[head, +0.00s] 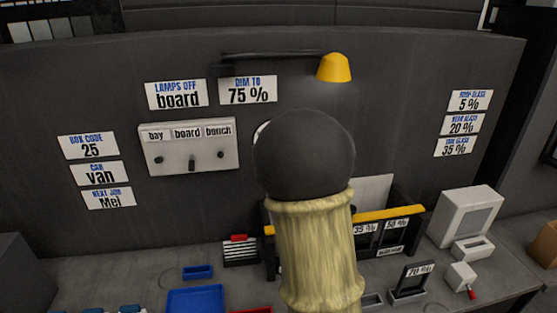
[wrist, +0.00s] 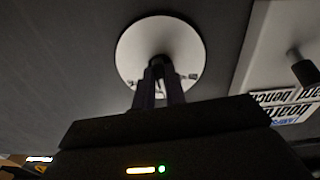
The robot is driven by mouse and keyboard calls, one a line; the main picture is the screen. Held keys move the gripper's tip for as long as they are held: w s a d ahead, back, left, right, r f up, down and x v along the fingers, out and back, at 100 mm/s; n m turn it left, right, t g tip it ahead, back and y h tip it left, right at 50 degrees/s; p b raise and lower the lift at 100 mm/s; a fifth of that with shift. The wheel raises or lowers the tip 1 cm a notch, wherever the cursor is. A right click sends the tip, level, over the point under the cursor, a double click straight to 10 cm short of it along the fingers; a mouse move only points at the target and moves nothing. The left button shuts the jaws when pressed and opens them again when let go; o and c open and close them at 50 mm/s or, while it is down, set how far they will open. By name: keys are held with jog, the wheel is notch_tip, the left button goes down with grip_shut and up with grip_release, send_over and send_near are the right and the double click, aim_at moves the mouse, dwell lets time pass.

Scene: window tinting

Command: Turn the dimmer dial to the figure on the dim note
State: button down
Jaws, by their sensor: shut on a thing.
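The dim note (head: 248,90) on the dark wall reads "DIM TO 75 %". The dimmer dial (wrist: 137,45) is a round pale plate in the wrist view, with a knob at its middle. In the head view only a thin pale sliver of the dial (head: 260,131) shows at the left edge of my dark arm joint. My gripper (wrist: 160,72) is shut on the dial's knob, with its fingers pointing at the wall. The fingers hide most of the knob, and I cannot read the dial's setting.
A switch panel (head: 219,134) marked bay, board and bench is left of the dial; part of it shows in the wrist view. A yellow lamp (head: 334,68) hangs above. Several notes flank the wall. The bench below holds a blue tray (head: 196,300), film rack and white boxes.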

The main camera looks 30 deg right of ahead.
jog(key=shift+f+m+b, duration=0.2)
jog(key=shift+m+b, duration=0.25)
jog(key=shift+m, duration=0.05)
jog(key=c, duration=1.4)
grip_release()
jog(key=shift+w, duration=0.1)
jog(key=shift+c, duration=0.2)
jog(key=shift+r, duration=0.1)
